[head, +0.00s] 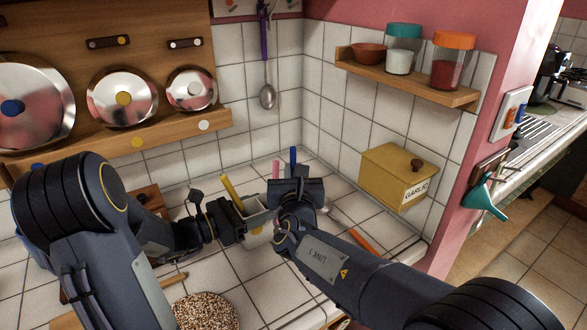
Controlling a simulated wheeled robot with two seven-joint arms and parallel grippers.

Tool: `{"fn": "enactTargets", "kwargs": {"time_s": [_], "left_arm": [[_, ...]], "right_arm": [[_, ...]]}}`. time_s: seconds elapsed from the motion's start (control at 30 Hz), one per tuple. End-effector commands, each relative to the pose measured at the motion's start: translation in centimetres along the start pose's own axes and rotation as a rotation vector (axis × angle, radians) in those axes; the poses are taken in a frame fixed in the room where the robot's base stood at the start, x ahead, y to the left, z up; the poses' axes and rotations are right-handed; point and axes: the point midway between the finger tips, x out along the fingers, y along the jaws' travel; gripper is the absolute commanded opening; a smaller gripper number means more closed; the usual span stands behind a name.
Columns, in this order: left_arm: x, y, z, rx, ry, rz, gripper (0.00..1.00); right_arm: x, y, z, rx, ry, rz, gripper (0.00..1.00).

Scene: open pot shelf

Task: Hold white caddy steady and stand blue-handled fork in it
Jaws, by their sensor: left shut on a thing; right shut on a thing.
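The white caddy (257,238) stands on the tiled counter, partly hidden between my two grippers. A yellow handle (231,187) and a pink handle (276,168) stick up at it. My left gripper (243,224) is shut on the caddy's left side. My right gripper (293,182) is shut on the blue-handled fork, whose blue handle (293,156) sticks up above the jaws. The fork's lower part is hidden behind my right gripper and arm, so I cannot tell whether it is inside the caddy.
A yellow garlic box (391,178) stands against the right wall. An orange-handled utensil (362,243) lies right of my grippers. A speckled round mat (206,311) lies in front. A ladle (267,95) hangs behind. A shelf (420,82) with jars is on the right wall.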

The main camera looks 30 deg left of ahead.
Motion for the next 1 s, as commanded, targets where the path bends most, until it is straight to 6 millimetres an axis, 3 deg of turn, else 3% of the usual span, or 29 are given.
{"fn": "enactTargets", "kwargs": {"time_s": [0.4,0.43,0.6,1.0], "left_arm": [[0.01,0.01,0.03,0.000,-0.001,0.000,0.24],[0.01,0.01,0.03,0.000,-0.001,0.000,0.24],[0.01,0.00,0.03,0.000,-0.001,0.000,0.24],[0.00,0.01,0.03,0.000,-0.001,0.000,0.24]], "right_arm": [[-0.01,0.02,-0.68,0.000,-0.002,0.001,0.00],[-0.01,0.02,-0.68,0.000,-0.002,0.001,0.14],[-0.01,0.03,-0.68,0.000,-0.001,0.001,0.36],[-0.83,0.08,-0.71,0.000,0.001,0.002,0.38]]}}
